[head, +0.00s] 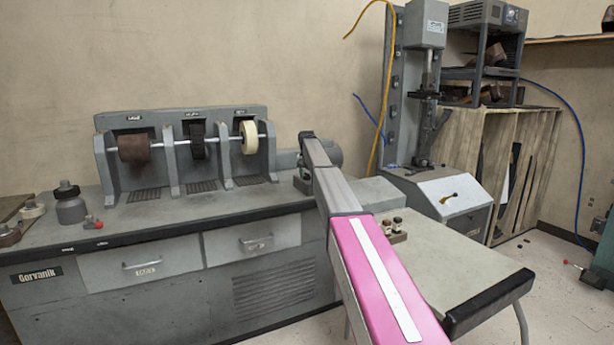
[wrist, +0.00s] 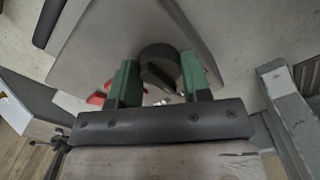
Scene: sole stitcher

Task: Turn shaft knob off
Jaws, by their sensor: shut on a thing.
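My gripper (wrist: 160,84) shows in the wrist view with one green finger on each side of a dark, rounded knob-like part (wrist: 160,54). It is shut on this part, which stands against a grey surface (wrist: 105,45). Whether this is the shaft knob is not clear from the picture, and no marking on it can be read. A small red piece (wrist: 98,98) shows just left of the left finger. In the head view my pink and grey arm reaches toward the grey finishing machine, and my gripper cannot be made out there.
The grey machine (head: 110,265) carries a shaft with a brown, a black and a cream wheel (head: 249,138). A bottle (head: 70,205) and a red-tipped lever (head: 93,223) are at its left. A press (head: 423,75) and a grey table (head: 455,262) are at the right.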

